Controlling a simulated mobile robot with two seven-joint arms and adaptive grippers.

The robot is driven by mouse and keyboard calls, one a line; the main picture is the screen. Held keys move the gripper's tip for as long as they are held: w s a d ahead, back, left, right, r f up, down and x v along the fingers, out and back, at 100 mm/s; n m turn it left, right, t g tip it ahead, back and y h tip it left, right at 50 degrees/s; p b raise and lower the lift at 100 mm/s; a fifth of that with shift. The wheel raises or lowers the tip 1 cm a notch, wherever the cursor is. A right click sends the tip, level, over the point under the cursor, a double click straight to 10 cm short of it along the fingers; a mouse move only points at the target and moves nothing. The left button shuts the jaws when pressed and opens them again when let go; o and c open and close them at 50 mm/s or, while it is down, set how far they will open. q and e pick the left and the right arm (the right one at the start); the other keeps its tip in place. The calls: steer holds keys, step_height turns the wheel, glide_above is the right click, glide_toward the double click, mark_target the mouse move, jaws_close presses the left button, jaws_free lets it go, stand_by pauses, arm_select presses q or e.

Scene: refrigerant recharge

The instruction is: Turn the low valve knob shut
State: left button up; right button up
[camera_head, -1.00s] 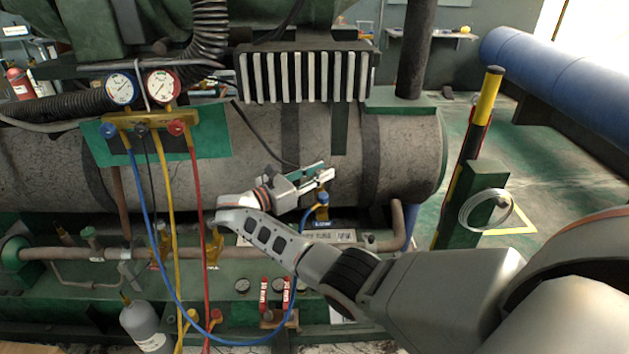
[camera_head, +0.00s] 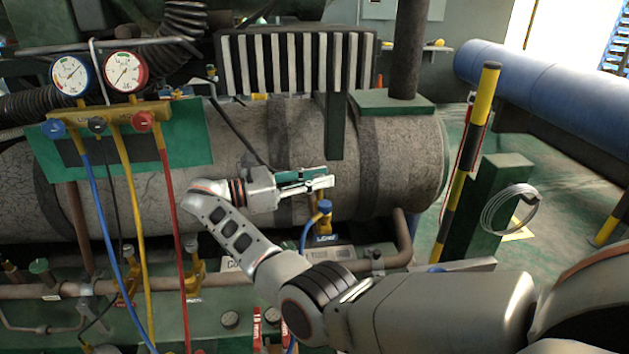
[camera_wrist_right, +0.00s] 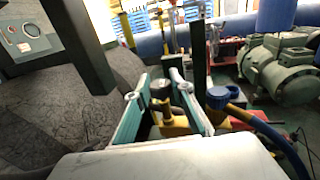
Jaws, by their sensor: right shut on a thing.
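The low valve (camera_head: 324,222) stands in front of the big grey tank, with a blue coupler and a blue hose on it. A label beneath it seems to read LOW. My right gripper (camera_head: 318,180) is at the top of this valve. In the right wrist view, its two teal-sided fingers stand either side of a small dark knob (camera_wrist_right: 160,88) above brass parts. The gripper is shut on this low valve knob; the exact contact is hard to see. The blue coupler (camera_wrist_right: 222,95) sits just right of the fingers. My left gripper is not in view.
A gauge manifold (camera_head: 110,118) with blue, black and red knobs hangs at the left, its hoses running down. The tank (camera_head: 270,140) is close behind my right gripper. A yellow-black post (camera_head: 470,150) and a coil of wire (camera_head: 500,212) stand to the right.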

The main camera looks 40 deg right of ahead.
mark_target(319, 176)
steer(key=o, duration=1.1)
steer(key=shift+d, duration=0.1)
steer(key=shift+o, duration=0.2)
steer(key=shift+r, duration=0.15)
step_height(319, 176, up, 10)
steer(key=shift+f, duration=0.1)
